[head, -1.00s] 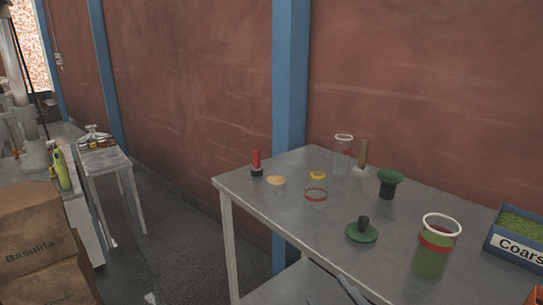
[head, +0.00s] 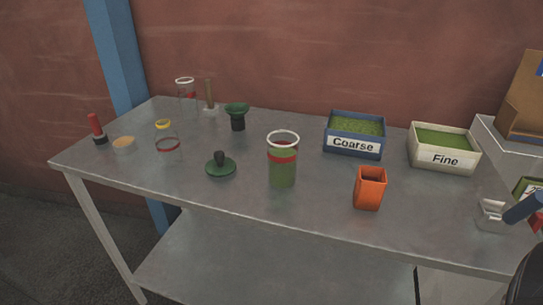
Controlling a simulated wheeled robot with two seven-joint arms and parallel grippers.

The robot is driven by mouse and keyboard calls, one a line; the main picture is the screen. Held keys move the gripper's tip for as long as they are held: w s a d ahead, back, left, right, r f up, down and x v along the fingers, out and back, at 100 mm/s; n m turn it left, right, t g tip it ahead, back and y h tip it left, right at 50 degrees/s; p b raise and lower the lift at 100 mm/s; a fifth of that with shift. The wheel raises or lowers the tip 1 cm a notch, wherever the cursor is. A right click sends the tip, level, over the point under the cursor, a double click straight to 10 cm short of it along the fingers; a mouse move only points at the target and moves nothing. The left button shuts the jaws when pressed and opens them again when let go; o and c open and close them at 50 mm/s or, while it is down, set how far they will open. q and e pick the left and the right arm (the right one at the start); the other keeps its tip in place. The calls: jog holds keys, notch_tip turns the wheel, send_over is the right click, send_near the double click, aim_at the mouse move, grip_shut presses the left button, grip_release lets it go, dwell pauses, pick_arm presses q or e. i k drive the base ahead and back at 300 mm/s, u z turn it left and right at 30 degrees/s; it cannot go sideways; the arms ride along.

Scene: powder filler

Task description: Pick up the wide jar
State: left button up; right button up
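A wide clear jar (head: 282,168) with a white rim and a red band stands upright near the front middle of the table in the head view. It holds green powder. A taller, narrower-looking clear jar (head: 186,96) with a white rim stands at the back left. Neither gripper shows in the head view. A dark shape at the lower right edge may be part of my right arm.
Around the jar on the grey table (head: 300,215) are a green knobbed lid (head: 220,167), a green funnel (head: 237,115), an orange cup (head: 369,188), a Coarse bin (head: 354,144) and a Fine bin (head: 444,158). A metal scoop-like item (head: 492,215) lies at the right.

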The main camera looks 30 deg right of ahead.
aim_at(283, 151)
jog(key=z, duration=1.55)
jog(key=k, duration=0.55)
jog(key=z, duration=1.35)
jog(key=i, duration=1)
jog(key=u, duration=1.4)
